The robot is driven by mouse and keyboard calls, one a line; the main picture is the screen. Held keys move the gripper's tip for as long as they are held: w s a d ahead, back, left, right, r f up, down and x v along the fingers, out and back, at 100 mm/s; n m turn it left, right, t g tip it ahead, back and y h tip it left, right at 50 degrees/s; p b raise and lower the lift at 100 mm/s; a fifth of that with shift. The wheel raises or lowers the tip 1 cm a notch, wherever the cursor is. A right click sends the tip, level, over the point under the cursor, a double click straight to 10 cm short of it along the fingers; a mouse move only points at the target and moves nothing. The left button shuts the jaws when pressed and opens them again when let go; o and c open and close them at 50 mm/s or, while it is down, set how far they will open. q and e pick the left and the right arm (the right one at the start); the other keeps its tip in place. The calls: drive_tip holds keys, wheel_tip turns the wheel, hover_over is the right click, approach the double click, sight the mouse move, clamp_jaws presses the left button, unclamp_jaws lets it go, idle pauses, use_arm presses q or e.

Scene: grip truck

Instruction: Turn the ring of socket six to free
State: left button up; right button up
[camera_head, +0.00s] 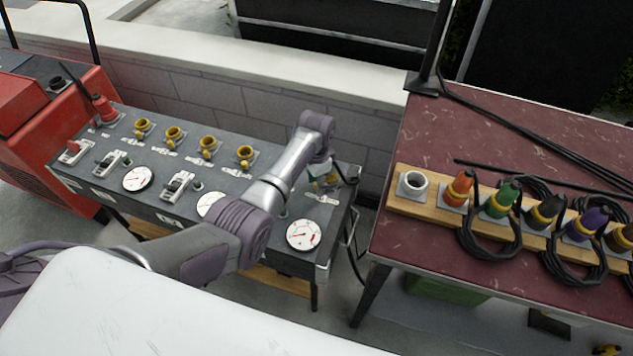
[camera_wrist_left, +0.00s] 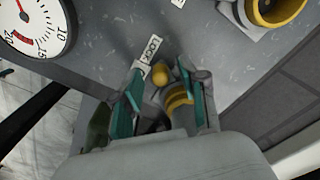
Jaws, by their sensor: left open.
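The dark panel (camera_head: 150,198) carries a row of sockets with yellow rings. My left gripper (camera_head: 322,182) is over the socket at the panel's right end, which my arm and gripper partly hide. In the left wrist view, my open left gripper (camera_wrist_left: 166,90) has its teal-padded fingers on either side of this socket's yellow ring (camera_wrist_left: 178,99). I cannot tell whether they touch it. The ring's yellow knob (camera_wrist_left: 160,74) points toward a white label (camera_wrist_left: 151,50) that appears to read LOCK. My right gripper is not in view.
Another yellow-ringed socket (camera_head: 245,154) is left of my gripper. Gauges, including one (camera_head: 303,234), lie along the panel's front. A dark red table (camera_head: 440,130) with a rack of coloured plugs and cables stands at right. A block wall (camera_head: 230,100) runs behind the panel.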

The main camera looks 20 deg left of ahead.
use_arm(q)
clamp_jaws()
idle(0.4)
drive_tip(key=shift+s+d+r+n+p, duration=0.2)
drive_tip(key=shift+d+n+p, duration=0.2)
drive_tip(key=shift+n+p, duration=0.5)
drive_tip(key=n, duration=0.1)
drive_tip(key=d+n+p, duration=0.1)
drive_tip(key=shift+s+f+n, duration=0.1)
drive_tip(key=shift+n, duration=0.2)
drive_tip(key=shift+d+n, duration=0.65)
drive_tip(key=shift+n, duration=0.55)
drive_tip(key=shift+w+d+n, duration=0.15)
drive_tip(key=shift+d+n, duration=0.2)
drive_tip(key=shift+n, duration=0.45)
drive_tip(key=shift+w+d+n, duration=0.1)
drive_tip(key=shift+d+n, duration=0.2)
drive_tip(key=shift+n, duration=0.5)
